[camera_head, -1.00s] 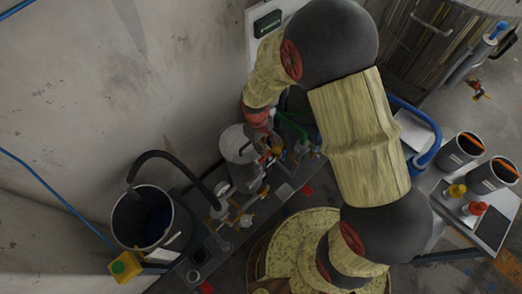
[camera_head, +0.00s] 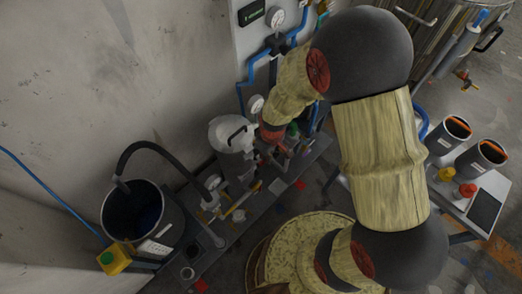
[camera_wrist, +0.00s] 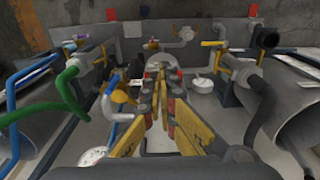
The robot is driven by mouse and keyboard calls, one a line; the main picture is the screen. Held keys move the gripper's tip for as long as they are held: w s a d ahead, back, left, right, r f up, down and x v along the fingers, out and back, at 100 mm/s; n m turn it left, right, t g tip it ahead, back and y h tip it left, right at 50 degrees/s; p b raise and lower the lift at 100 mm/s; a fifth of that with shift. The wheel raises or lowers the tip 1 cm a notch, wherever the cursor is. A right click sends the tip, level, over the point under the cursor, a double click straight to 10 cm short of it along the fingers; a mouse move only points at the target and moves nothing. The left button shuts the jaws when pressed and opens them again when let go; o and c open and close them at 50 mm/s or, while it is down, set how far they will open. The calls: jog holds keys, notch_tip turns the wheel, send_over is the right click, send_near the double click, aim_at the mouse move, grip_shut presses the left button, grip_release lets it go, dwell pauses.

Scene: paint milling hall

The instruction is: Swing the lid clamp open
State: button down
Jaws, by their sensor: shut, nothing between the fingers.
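A steel vessel with a pale round lid (camera_head: 228,131) stands on the dark bench, left of my gripper in the head view. A dark bar (camera_head: 238,134) lies across the lid; I cannot tell for certain whether this is the lid clamp. My gripper (camera_wrist: 161,82) is shut and empty, its yellow and red fingers close together in the middle of the wrist view. In the head view it is mostly hidden behind my wrist, low among the fittings to the right of the vessel. The wrist view also shows a large grey cylinder (camera_wrist: 292,112) to the right of my fingers.
A dark bucket (camera_head: 160,238) with a black hose stands at left, beside a yellow box with a green button (camera_head: 106,258). Blue pipes and a gauge (camera_head: 277,17) are on the wall panel. Green hoses (camera_wrist: 42,118) run left of my fingers. A side table (camera_head: 490,186) holds cups.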

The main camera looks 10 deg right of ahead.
jog(key=s+d+f+b, duration=0.3)
jog(key=s+f+b, duration=0.2)
jog(key=f, duration=0.4)
jog(key=shift+s+d+f+b, duration=0.3)
jog(key=shift+d+b, duration=0.1)
jog(key=shift+b, duration=0.45)
jog(key=shift+w+r, duration=0.1)
jog(key=shift+w, duration=0.05)
